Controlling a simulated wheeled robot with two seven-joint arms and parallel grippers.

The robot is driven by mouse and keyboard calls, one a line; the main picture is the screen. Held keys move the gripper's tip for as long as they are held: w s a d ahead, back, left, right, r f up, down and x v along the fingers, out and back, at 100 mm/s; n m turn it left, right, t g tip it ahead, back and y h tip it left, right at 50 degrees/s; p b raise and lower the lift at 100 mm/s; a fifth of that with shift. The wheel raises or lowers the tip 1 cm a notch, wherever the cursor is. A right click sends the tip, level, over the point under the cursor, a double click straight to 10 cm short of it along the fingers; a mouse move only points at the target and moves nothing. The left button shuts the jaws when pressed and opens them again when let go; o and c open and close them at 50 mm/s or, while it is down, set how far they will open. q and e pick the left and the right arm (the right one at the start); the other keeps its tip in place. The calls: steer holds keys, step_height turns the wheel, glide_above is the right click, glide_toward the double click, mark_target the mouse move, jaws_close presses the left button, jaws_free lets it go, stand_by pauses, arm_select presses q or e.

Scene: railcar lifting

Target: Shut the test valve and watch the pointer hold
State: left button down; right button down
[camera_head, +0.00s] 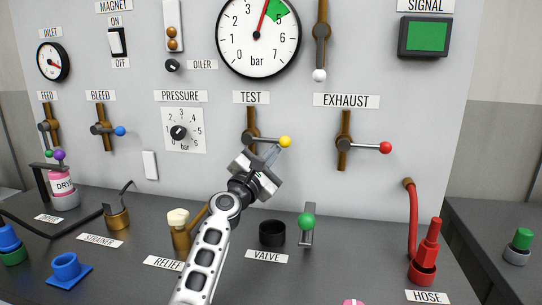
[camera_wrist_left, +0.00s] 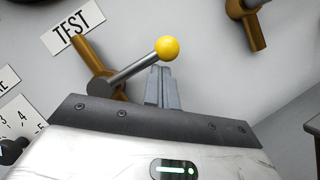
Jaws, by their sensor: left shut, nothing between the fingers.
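The test valve (camera_head: 250,135) is on the panel under the TEST label (camera_head: 251,97). Its grey lever lies about level across the brass pipe and ends in a yellow knob (camera_head: 285,142) at the right. My left gripper (camera_head: 272,153) is shut and empty, its fingertips just below the lever near the knob. In the left wrist view the fingers stand just under the yellow knob (camera_wrist_left: 167,47); I cannot tell whether they touch the lever. The large bar gauge (camera_head: 258,36) has a red pointer slightly right of straight up, at the green band's left edge. My right gripper is not in view.
The exhaust valve (camera_head: 345,140) with a red knob is right of the test valve. The pressure dial (camera_head: 179,132) is to the left. Below on the bench are a black cup (camera_head: 272,233), a green-knobbed lever (camera_head: 307,222) and a red hose (camera_head: 412,215).

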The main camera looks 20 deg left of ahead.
arm_select(q)
steer(key=shift+s, duration=0.1)
steer(key=v, duration=1.5)
steer(key=shift+s+f, duration=0.15)
steer(key=shift+s, duration=0.2)
steer(key=shift+a, duration=0.15)
